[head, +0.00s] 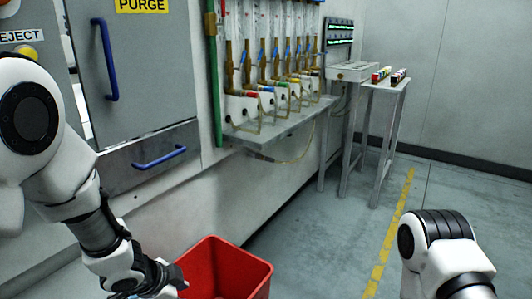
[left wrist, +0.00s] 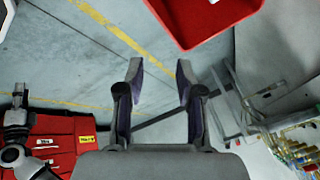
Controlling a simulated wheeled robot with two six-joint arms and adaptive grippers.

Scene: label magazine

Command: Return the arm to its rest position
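My left arm (head: 75,200) comes in from the left in the head view and reaches down. Its gripper (head: 172,279) is low, beside the left side of a red bin (head: 258,272), and partly cut off by the bottom edge. In the left wrist view the gripper (left wrist: 159,78) is open, with its two fingers apart and nothing between them. The red bin also shows there at the top (left wrist: 185,40), beyond the fingertips. My right arm (head: 440,255) shows at the lower right of the head view; its gripper is out of view.
A grey cabinet (head: 150,60) with blue handles (head: 160,157) stands at left. A shelf (head: 280,132) holds several tubes with coloured fittings. A small table (head: 387,86) with little coloured items stands at the back. The floor (head: 325,240) is clear, with a yellow line (head: 390,235).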

